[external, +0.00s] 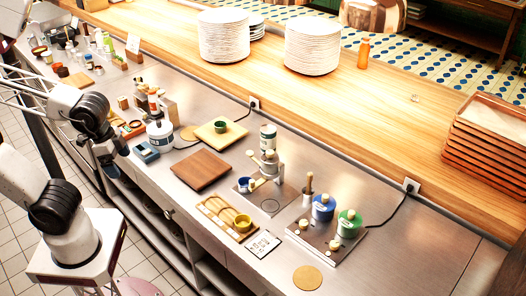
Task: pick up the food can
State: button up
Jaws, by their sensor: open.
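My gripper (112,168) hangs over the left part of the steel counter, near its front edge. Its fingers are dark and small here; it is open and holds nothing that I can see. The labels are too small to read, so I cannot tell which one is the food can.
A brown board (201,170) lies to the right. Blue (323,208) and green (348,223) pots stand further right. Plate stacks (223,38) rest on the wooden shelf. The counter's right end is clear.

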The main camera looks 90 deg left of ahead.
jog(key=w+a+f+n+t, duration=0.15)
jog(key=w+a, duration=0.35)
jog(key=w, duration=0.7)
jog(key=n+t+y, duration=0.3)
jog(key=t+y, duration=0.2)
jog(key=t, duration=0.3)
send_near(268, 132)
jog(key=w+a+f, duration=0.2)
jog(key=a+f, duration=0.1)
jog(key=shift+a, duration=0.1)
jog(key=shift+x, duration=1.2)
jog(key=shift+w, duration=0.2)
jog(key=shift+x, duration=2.4)
